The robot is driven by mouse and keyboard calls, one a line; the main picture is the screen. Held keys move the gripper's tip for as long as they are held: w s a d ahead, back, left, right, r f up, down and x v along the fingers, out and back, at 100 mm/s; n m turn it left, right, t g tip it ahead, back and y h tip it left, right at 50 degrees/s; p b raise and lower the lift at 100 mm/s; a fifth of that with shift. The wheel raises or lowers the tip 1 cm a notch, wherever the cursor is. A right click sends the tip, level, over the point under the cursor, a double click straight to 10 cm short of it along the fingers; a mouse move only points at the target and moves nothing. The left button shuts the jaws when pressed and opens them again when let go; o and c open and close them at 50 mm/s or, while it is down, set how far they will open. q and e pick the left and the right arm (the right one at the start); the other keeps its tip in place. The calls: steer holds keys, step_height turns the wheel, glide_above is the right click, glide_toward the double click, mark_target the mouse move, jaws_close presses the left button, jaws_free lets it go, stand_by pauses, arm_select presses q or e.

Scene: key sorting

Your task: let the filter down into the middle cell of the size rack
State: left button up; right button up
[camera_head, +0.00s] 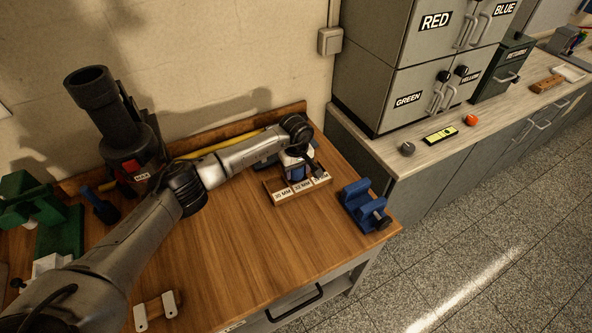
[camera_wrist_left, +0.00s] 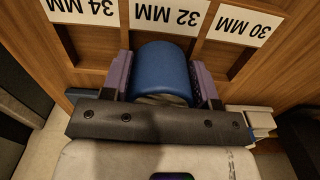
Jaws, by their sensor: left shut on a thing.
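The size rack (camera_head: 272,190) is a wooden block with cells and white labels, 30 MM, 32 MM and a partly covered third, at the far right of the wooden bench. In the left wrist view its wood (camera_wrist_left: 258,62) and the upside-down labels 34, 32 and 30 MM show. The filter (camera_wrist_left: 163,68) is a blue cylinder between the purple fingers of my left gripper (camera_wrist_left: 162,80), which is shut on it. The filter lines up with the middle cell, behind the 32 MM label. Its lower end is hidden, so its depth in the cell cannot be told. My right gripper is out of view.
A blue vise-like block (camera_head: 362,205) stands right of the rack by the bench edge. A tall black device (camera_head: 105,115) and a green machine (camera_head: 50,215) stand at left. The bench middle is clear.

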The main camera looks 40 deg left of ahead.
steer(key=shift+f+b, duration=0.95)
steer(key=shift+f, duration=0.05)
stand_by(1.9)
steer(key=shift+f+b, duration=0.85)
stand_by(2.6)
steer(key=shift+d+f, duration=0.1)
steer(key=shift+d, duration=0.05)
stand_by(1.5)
